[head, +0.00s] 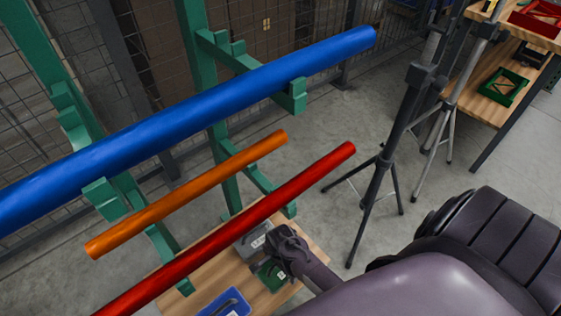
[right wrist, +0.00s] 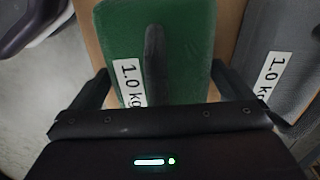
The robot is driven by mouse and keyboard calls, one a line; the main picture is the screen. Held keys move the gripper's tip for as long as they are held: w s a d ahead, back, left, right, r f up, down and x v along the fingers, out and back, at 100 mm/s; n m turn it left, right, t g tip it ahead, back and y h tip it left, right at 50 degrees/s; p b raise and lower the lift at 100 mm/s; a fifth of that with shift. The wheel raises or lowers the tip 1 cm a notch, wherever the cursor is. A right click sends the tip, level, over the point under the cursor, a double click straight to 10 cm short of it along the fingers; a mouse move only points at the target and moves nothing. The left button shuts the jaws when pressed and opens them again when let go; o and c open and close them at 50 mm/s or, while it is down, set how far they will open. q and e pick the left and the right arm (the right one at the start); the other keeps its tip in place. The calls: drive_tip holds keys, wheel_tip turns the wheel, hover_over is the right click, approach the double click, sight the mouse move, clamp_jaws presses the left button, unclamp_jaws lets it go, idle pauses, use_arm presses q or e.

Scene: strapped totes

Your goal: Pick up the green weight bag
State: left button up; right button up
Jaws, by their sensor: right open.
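The green weight bag (head: 272,278) lies on a wooden surface (head: 190,278) at the bottom of the head view, partly hidden by my right gripper (head: 268,262). In the right wrist view the green bag (right wrist: 190,50) fills the middle, with a dark handle strap (right wrist: 155,58) and a white "1.0 kg" label. My right gripper (right wrist: 160,82) is open, one finger on each side of the near part of the bag. I cannot tell whether the fingers touch it. My left gripper is not in view.
A grey bag (right wrist: 277,45), also labelled 1.0 kg, lies close right of the green one. A blue bag (head: 224,303) lies in front. Red (head: 225,230), orange (head: 190,195) and blue (head: 200,115) bars on a green rack pass above. Tripod stands (head: 385,150) stand to the right.

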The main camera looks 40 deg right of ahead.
drive_tip(key=shift+f, duration=0.2)
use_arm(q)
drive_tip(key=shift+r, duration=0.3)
use_arm(e)
drive_tip(key=shift+c, duration=0.4)
drive_tip(key=c, duration=1.2)
drive_tip(key=shift+w+r, duration=0.1)
drive_tip(key=shift+c, duration=1)
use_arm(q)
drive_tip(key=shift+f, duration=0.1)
use_arm(e)
drive_tip(key=shift+r, duration=0.1)
